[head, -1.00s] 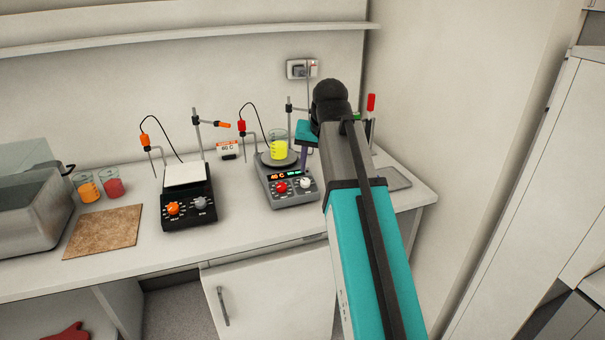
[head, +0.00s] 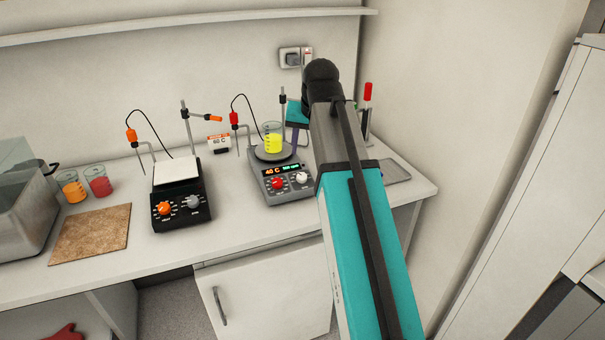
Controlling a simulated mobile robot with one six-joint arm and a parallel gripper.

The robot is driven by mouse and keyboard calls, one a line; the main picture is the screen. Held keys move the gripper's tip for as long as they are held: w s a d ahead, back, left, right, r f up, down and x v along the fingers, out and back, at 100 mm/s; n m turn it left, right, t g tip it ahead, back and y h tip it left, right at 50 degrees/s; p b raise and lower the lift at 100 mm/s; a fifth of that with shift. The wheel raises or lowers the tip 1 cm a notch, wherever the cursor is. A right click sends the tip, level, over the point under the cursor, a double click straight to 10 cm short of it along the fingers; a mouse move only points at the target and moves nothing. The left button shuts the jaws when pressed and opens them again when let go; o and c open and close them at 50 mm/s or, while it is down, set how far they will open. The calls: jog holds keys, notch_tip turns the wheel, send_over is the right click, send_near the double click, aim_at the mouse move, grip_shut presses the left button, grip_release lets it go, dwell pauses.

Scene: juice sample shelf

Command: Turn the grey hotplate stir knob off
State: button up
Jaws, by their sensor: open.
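The grey hotplate (head: 284,194) stands on the bench, holding a beaker of yellow liquid (head: 273,143) on its round plate. Its front has a red knob (head: 278,183) on the left and a white knob (head: 302,178) on the right, which appears to be the stir knob. The display (head: 281,169) is lit, with an orange 40 C and a green reading. My gripper (head: 294,143) shows as a teal body with a purple finger, behind and above the white knob, apart from it. It is open; my arm hides part of it.
A black hotplate (head: 181,214) with orange and grey knobs stands to the left. Probe stands (head: 237,120) with cables rise behind the hotplates. Beakers of orange (head: 73,190) and red (head: 99,185) liquid and a cork mat (head: 90,234) are farther left. A tray (head: 395,172) lies right of my arm.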

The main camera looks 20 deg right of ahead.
aim_at(303, 176)
jog(key=shift+p+x, duration=0.95)
jog(key=shift+x, duration=5.75)
jog(key=shift+s, duration=0.1)
jog(key=c, duration=1.1)
jog(key=shift+o, duration=0.2)
jog(key=shift+n, duration=0.5)
jog(key=n, duration=0.4)
jog(key=shift+d+n+y+p, duration=0.1)
jog(key=shift+n+y+p, duration=0.2)
jog(key=shift+n+p, duration=0.1)
jog(key=n, duration=0.6)
jog(key=shift+d+y, duration=0.1)
jog(key=shift+y, duration=0.3)
jog(key=shift+n, duration=0.3)
